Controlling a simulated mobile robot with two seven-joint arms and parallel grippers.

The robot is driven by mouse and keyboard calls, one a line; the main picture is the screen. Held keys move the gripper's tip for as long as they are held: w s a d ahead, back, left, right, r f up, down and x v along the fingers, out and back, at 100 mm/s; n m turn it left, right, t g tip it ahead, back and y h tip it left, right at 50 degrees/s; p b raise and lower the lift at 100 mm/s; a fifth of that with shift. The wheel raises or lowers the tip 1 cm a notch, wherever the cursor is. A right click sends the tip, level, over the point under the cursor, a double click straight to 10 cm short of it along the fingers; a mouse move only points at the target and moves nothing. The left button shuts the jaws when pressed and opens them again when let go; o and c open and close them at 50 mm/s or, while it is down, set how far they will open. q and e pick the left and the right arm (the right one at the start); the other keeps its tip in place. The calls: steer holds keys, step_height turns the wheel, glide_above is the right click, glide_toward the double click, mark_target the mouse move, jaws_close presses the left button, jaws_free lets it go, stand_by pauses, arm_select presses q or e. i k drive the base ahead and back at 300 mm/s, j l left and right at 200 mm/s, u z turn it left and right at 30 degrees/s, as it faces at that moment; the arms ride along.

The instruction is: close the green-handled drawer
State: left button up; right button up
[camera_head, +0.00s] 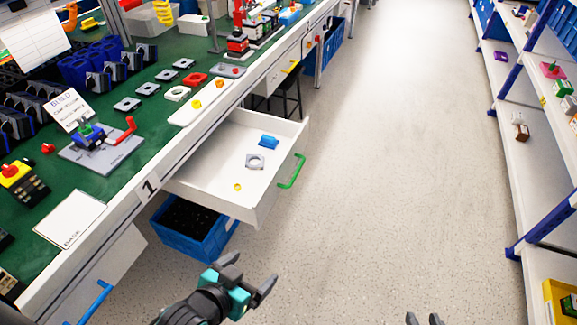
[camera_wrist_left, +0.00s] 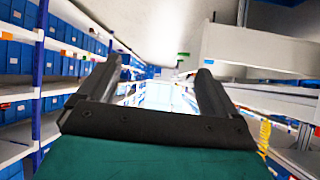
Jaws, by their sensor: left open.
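The white drawer (camera_head: 212,170) with the green handle (camera_head: 291,171) is pulled out from under the green-topped workbench (camera_head: 150,122). Inside it lie a blue part (camera_head: 269,141), a grey square part (camera_head: 255,161) and a small yellow part (camera_head: 238,187). My left gripper (camera_head: 250,272) is open and empty, in front of and below the drawer in the head view, apart from the handle. Its two spread fingers also show in the left wrist view (camera_wrist_left: 157,80), with nothing between them. Only the fingertips of my right gripper (camera_head: 424,319) show at the bottom edge, apart from each other.
A blue bin (camera_head: 190,236) stands under the open drawer. A blue handle (camera_head: 95,303) is on another drawer at lower left. A black stool (camera_head: 291,98) stands beyond the drawer. Shelves (camera_head: 530,150) line the right side. The floor aisle (camera_head: 400,170) between is clear.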

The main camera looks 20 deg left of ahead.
mark_target(208, 178)
steer(key=u, duration=0.45)
steer(key=i+l+u, duration=0.1)
steer(key=u, duration=0.3)
steer(key=l+u, duration=0.2)
steer(key=u, duration=0.25)
steer(key=i+l+u, duration=0.1)
steer(key=l+u, duration=0.5)
steer(key=l, duration=0.25)
steer(key=l+u, duration=0.35)
steer(key=l, duration=1.5)
steer(key=k+l, duration=0.15)
steer(key=l, duration=0.75)
steer(key=i+u, duration=0.05)
